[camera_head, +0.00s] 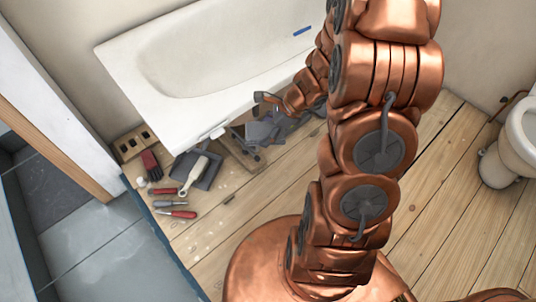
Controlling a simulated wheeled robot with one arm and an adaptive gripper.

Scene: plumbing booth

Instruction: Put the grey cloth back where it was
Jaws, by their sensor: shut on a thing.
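My gripper (277,122) is low beside the front of the white bathtub, at the end of my copper arm. It is shut on what looks like the grey cloth (260,132), a dark grey patch just left of the jaws. The cloth is over or close to a low wooden box (240,150) on the floor; I cannot tell whether it touches it. My wrist hides part of the jaws, and the fingertips are too small to make out clearly.
The bathtub (130,75) stands behind, with a blue item (302,31) on its rim. Left are a grey tray (205,180) with a pale-handled tool (193,177), red-handled tools (177,214), a red-and-black item (151,165) and a holed wooden block (135,143). A toilet (510,150) stands right. Front floor is clear.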

